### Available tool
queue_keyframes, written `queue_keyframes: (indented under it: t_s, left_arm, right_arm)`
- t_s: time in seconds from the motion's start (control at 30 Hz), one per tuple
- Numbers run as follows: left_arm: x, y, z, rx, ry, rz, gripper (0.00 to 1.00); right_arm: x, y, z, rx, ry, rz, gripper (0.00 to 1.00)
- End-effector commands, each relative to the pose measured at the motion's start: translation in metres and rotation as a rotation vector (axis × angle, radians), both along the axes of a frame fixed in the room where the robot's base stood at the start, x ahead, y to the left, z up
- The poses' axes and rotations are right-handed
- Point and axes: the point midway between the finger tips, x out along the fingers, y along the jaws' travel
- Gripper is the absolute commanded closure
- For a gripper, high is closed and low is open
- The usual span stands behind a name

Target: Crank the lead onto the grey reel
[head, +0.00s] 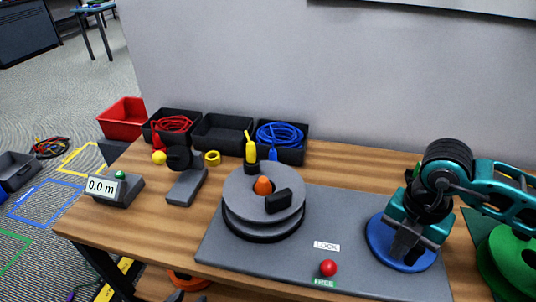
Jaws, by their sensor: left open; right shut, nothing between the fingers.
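The grey reel (235,185) sits on a grey base plate (220,248), with an orange cone at its centre and a black block (278,201) on top. A red ball knob (328,268) is near the FREE label; the LOCK label is behind it. A counter (101,187) reads 0.0 m. My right gripper (402,246) is shut and empty over a blue disc (376,246) at the plate's right. I cannot make out a lead on the reel.
Black trays along the back hold a red lead (172,124) and a blue lead (281,134); the middle tray (222,132) looks empty. A yellow plug (250,148) stands behind the reel. A green reel (510,262) is far right.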

Motion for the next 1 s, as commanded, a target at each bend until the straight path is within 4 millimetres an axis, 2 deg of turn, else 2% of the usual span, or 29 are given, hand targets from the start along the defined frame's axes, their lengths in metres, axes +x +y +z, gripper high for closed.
queue_keyframes:
  t_s: [0.17, 0.77, 1.0]
  left_arm:
    - [0.001, -0.001, 0.008, 0.0, -0.004, -0.004, 0.57]
    - [-0.001, 0.0, 0.05, -0.001, 0.0, -0.002, 0.57]
    - [-0.001, 0.0, 0.05, -0.001, 0.001, -0.002, 0.57]
  right_arm:
    - [0.0, 0.001, 0.007, 0.001, 0.0, 0.001, 1.0]
    - [0.001, 0.001, 0.068, 0.002, -0.002, 0.002, 1.0]
    - [0.001, 0.001, 0.07, 0.001, -0.001, 0.001, 1.0]
